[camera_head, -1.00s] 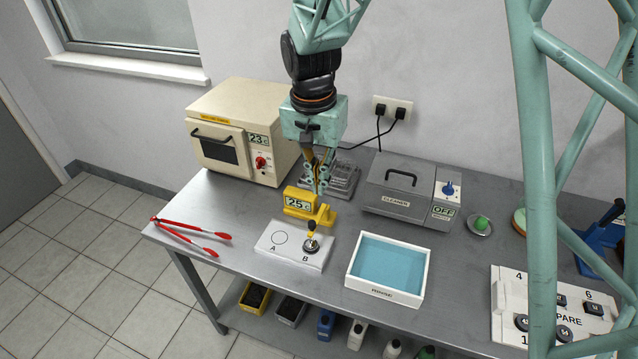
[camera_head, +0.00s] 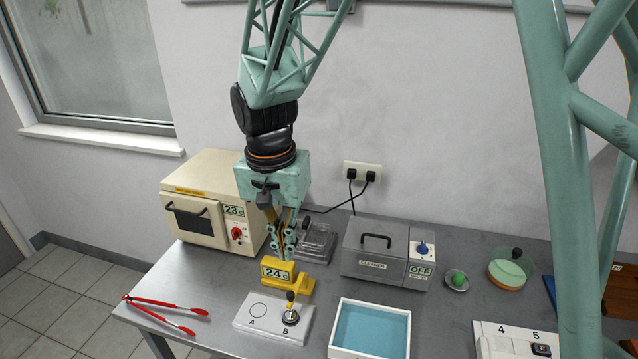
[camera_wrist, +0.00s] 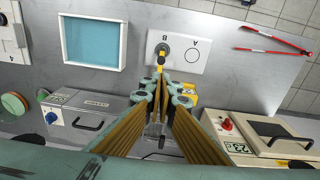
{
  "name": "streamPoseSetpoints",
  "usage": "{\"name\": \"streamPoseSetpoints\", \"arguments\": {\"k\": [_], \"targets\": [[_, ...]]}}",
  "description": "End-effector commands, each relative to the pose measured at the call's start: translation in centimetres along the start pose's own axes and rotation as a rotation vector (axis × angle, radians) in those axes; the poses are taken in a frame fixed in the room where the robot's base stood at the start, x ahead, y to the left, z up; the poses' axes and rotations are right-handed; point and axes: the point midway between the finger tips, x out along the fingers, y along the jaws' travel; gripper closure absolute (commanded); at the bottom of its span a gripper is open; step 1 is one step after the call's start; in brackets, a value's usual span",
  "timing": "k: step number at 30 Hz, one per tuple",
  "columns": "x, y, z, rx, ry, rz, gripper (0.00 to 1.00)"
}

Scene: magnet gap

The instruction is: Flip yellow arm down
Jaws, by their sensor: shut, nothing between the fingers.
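A yellow unit (camera_head: 296,287) with a small green display reading about 24 stands on the bench, just behind a white block (camera_head: 249,325) marked A and B. I cannot tell which yellow part is the arm. My gripper (camera_head: 290,255) is shut and empty, pointing down close above and behind the yellow unit. In the wrist view its fingertips (camera_wrist: 162,88) partly cover that unit; contact is unclear.
A cream oven (camera_head: 198,228) stands back left and a grey cleaner box (camera_head: 372,262) back right. A white-rimmed blue tray (camera_head: 334,350) is right of the block. Red tongs (camera_head: 165,303) lie at left.

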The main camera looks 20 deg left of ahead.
Motion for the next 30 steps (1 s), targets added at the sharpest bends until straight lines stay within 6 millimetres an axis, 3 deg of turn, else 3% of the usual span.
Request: {"name": "streamPoseSetpoints", "arguments": {"k": [3, 10, 30], "targets": [[-1.5, -0.2, 1.2, -0.005, 0.007, -0.006, 1.0], [-2.8, -0.3, 2.7, -0.004, 0.007, -0.007, 1.0], [-3.2, -0.3, 3.3, -0.005, 0.007, -0.006, 1.0]]}}
